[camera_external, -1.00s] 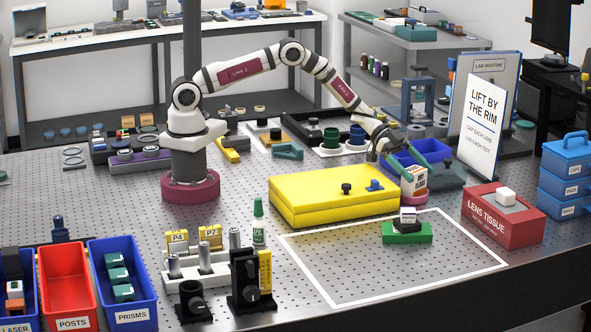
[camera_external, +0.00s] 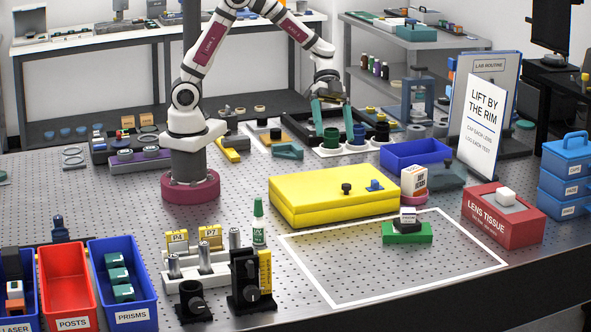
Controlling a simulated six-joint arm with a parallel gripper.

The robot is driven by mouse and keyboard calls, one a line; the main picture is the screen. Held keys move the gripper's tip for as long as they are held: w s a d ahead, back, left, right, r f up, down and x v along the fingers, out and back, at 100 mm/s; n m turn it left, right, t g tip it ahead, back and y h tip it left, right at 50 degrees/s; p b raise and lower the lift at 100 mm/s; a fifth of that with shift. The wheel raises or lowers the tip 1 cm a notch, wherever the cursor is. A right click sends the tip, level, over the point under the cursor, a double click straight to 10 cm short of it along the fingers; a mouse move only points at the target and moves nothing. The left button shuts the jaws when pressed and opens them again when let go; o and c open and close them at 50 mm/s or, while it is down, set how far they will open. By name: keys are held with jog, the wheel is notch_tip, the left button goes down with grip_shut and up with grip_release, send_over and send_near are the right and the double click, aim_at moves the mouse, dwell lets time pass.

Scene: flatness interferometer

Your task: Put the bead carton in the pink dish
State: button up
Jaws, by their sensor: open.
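The bead carton (camera_external: 413,181), a small white box with a dark and orange label, sits in the pink dish (camera_external: 413,197), with its top standing above the rim. The dish is on the table just right of the yellow case, and the carton hides most of its inside. My gripper (camera_external: 334,135) is open and empty, with its two teal fingers apart and pointing down. It is raised well above and to the left of the carton, in front of the back part of the table.
A yellow case (camera_external: 330,208) lies left of the dish. A blue bin (camera_external: 416,153) is behind it, and a green block (camera_external: 406,238) in front. A red lens tissue box (camera_external: 503,228) and an upright sign (camera_external: 481,120) stand to the right. The white-outlined area is mostly clear.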

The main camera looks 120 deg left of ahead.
jog(key=s+d+r+g+y, duration=0.2)
jog(key=s+d+g, duration=0.2)
jog(key=s+d, duration=0.5)
jog(key=s+a+y, duration=0.3)
jog(key=s, duration=0.6)
jog(key=s+a+n+g+y, duration=0.1)
jog(key=s+a+y, duration=0.2)
jog(key=s, duration=0.6)
jog(key=shift+s+a+y, duration=0.15)
jog(key=shift+y, duration=0.45)
